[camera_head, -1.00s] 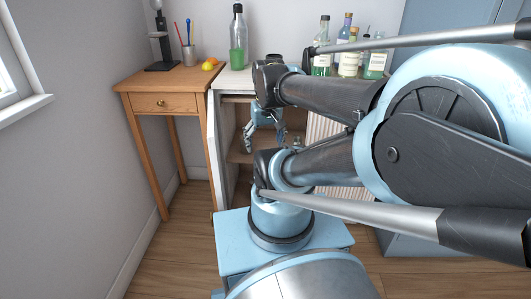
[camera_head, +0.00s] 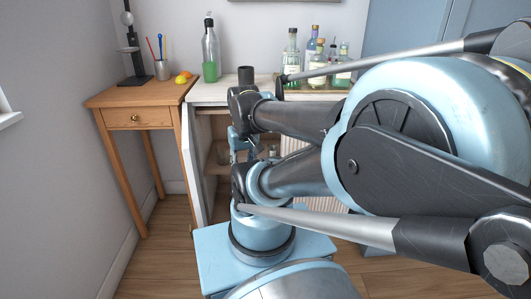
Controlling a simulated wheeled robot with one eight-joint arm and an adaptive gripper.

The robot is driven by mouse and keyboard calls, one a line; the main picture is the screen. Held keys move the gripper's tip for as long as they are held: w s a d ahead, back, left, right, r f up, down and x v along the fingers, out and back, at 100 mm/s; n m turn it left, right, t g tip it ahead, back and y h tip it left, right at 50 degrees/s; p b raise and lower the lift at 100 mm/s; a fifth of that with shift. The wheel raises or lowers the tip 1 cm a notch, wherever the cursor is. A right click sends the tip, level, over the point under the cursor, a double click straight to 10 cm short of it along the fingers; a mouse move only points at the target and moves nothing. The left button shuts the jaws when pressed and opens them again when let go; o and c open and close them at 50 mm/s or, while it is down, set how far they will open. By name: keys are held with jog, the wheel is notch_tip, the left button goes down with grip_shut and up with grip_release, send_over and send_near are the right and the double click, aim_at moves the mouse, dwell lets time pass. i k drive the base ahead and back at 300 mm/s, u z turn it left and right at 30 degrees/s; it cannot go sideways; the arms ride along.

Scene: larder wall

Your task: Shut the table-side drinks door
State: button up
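The table-side drinks door (camera_head: 192,165) is the white left door of the drinks cabinet (camera_head: 207,94). It stands open, swung out towards me beside the wooden table, and I see it almost edge-on. The wooden inside of the cabinet shows to its right. My gripper (camera_head: 240,150) is in front of the cabinet opening, to the right of the open door. My own arm links hide most of it, so its fingers and any contact with the door cannot be made out.
The wooden table (camera_head: 140,96) stands left of the door, with a pencil cup (camera_head: 162,69) and fruit (camera_head: 184,78). A green bottle (camera_head: 210,50) and a tray of several bottles (camera_head: 318,85) stand on the cabinet top. The ribbed right door (camera_head: 326,203) is partly behind my arm.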

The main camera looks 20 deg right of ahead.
aim_at(188, 148)
jog(key=k, duration=0.4)
jog(key=z, duration=0.35)
jog(key=i, duration=0.45)
jog(key=u, duration=0.05)
jog(key=k, duration=1.25)
jog(key=z, duration=0.15)
